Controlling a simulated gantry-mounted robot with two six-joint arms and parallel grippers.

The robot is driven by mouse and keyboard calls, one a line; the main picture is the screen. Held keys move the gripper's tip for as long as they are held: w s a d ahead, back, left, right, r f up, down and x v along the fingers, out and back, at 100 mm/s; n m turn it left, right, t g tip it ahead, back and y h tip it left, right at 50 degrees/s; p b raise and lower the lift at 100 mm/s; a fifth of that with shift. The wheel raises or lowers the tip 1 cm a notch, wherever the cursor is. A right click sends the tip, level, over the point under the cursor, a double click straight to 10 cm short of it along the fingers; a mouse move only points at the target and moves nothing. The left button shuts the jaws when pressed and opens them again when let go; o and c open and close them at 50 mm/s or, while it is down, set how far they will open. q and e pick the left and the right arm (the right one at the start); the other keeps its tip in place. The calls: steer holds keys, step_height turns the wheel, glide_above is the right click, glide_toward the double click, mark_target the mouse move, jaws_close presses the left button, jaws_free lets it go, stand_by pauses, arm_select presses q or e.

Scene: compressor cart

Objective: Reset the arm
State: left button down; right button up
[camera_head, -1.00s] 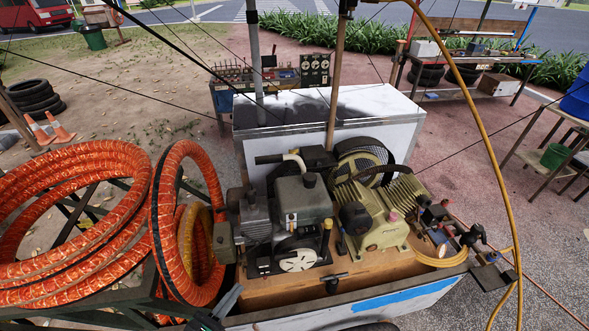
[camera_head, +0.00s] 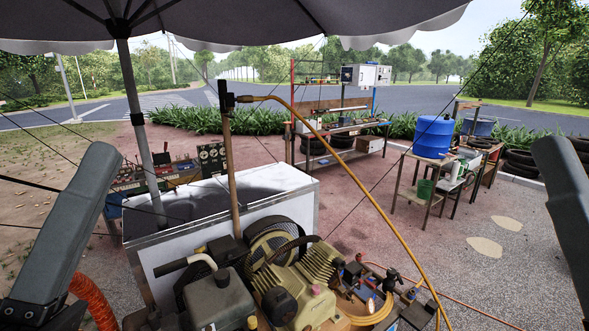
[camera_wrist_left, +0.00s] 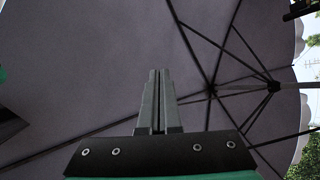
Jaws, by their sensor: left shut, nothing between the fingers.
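My left gripper (camera_wrist_left: 158,74) shows in the left wrist view with its two grey fingers together and nothing between them. It points up toward the grey underside of the umbrella (camera_wrist_left: 90,60), and its dark mounting plate with bolts fills the bottom of that view. In the head view, one of my grey arm links (camera_head: 70,220) stands raised at the left edge. Another arm link of mine (camera_head: 565,200) is raised at the right edge. My right gripper is not in view.
The compressor cart (camera_head: 295,275) with its engine and belt wheel stands low in the centre. A white box (camera_head: 255,200) is behind it. A wooden post (camera_head: 229,170) and the umbrella pole (camera_head: 140,130) rise nearby. A yellow hose (camera_head: 350,175) arcs right. Tables (camera_head: 412,195) stand behind.

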arm_select(q)
steer(key=s+a+r+m+t+y, duration=0.1)
steer(key=s+a+m+y, duration=0.1)
steer(key=a+m+y, duration=0.5)
step_height(320, 180, up, 20)
steer(key=d+p, duration=0.2)
steer(key=p, duration=1.8)
steer(key=shift+d+r, duration=0.2)
steer(key=shift+d, duration=0.1)
steer(key=c, duration=1.6)
jaws_free()
steer(key=shift+s, duration=0.1)
